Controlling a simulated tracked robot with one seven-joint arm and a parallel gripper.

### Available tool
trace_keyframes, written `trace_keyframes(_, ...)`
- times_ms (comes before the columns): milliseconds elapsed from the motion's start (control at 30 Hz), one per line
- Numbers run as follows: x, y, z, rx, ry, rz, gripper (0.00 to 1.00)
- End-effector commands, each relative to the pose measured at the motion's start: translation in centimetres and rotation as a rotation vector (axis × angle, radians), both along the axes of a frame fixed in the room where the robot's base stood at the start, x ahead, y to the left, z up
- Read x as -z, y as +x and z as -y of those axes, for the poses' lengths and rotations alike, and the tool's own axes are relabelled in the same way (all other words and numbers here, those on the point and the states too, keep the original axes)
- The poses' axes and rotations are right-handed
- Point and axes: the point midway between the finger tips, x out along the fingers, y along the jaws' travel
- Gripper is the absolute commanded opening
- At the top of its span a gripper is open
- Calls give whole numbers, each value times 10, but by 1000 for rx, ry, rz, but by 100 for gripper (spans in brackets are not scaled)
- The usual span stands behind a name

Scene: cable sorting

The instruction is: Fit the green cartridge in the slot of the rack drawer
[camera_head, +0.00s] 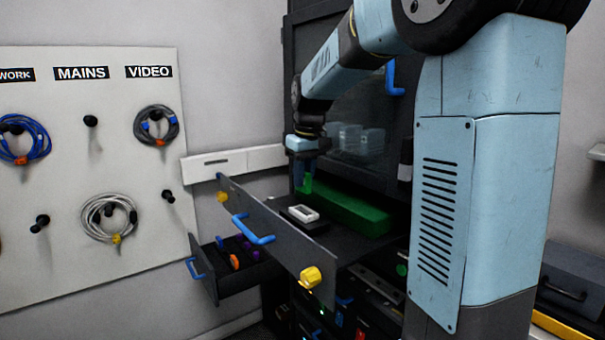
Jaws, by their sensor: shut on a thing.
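The green cartridge (345,208) is a long dark-green block at the open rack drawer (285,242), over the right part of its dark floor. A brighter green upright piece (307,184) shows at its left end, and I take it to be the cartridge's handle. My gripper (306,177) points down from above and is shut on this green piece. The fingertips are small and partly merge with it. I cannot tell whether the cartridge rests on the drawer floor or sits in the slot. A small white piece on a dark base (300,213) lies left of the cartridge.
The drawer front has a blue handle (253,230) and yellow knobs (311,277). A lower drawer (235,260) is also open and holds small coloured parts. The dark rack (340,85) stands behind. Coiled cables hang on a white board (85,180) at left.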

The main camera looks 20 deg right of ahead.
Motion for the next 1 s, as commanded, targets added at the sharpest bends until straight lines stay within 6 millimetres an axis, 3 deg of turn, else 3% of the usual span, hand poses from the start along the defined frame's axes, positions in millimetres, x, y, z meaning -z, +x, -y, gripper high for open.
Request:
trace_keyframes(533, 35, 0, 1, 2, 0, -2, 0)
trace_keyframes(1000, 40, 0, 1, 1, 0, -1, 0)
